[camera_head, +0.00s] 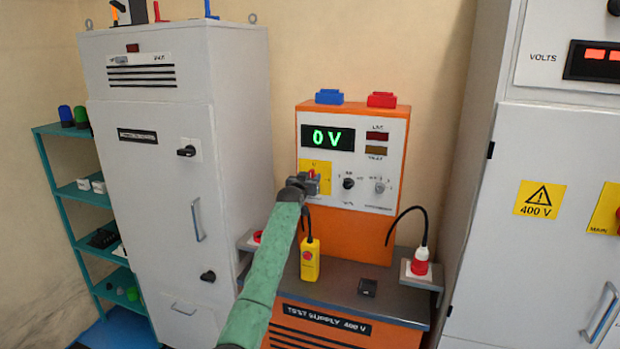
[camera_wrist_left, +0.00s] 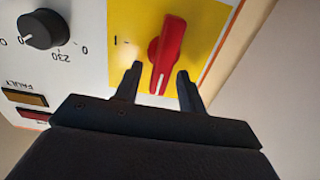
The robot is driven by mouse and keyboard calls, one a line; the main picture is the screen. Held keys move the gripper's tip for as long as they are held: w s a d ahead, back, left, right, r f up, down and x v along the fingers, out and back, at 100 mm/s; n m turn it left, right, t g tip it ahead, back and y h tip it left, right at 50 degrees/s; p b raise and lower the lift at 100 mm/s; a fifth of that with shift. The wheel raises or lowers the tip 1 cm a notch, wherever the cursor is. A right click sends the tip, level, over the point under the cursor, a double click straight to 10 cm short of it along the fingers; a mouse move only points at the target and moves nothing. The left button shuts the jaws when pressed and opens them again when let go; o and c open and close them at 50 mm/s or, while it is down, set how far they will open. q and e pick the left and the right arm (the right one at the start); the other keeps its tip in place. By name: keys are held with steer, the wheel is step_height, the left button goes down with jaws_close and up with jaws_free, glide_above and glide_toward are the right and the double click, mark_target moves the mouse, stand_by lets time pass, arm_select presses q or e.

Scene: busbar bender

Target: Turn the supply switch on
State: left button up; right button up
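The supply switch is a red handle (camera_wrist_left: 167,50) on a yellow plate (camera_wrist_left: 210,38) in the left wrist view. That view is turned over, and the handle's white line points at the bottom of the picture. An "I" mark shows left of the handle. In the head view my left gripper (camera_head: 311,183) covers most of the switch on the orange test supply (camera_head: 360,235). My left gripper (camera_wrist_left: 160,72) is open, one finger on each side of the handle, with a small gap visible on both sides. The green display (camera_head: 327,138) reads 0 V. My right gripper is out of view.
Grey cabinets (camera_head: 150,200) flank the supply, with a teal shelf (camera_head: 92,195) far left.

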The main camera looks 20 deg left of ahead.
arm_select(q)
jaws_close()
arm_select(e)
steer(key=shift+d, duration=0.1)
arm_select(q)
steer(key=shift+f, duration=0.1)
steer(key=m+b, duration=0.1)
steer(key=m, duration=0.5)
steer(key=d+f+m, duration=0.1)
steer(key=m, duration=0.5)
steer(key=d+f+m+b, duration=0.1)
steer(key=m, duration=0.5)
steer(key=shift+b, duration=0.35)
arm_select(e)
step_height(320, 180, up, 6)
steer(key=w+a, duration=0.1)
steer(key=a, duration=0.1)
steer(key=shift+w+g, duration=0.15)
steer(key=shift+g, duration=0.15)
arm_select(q)
steer(key=shift+s+d+f, duration=0.1)
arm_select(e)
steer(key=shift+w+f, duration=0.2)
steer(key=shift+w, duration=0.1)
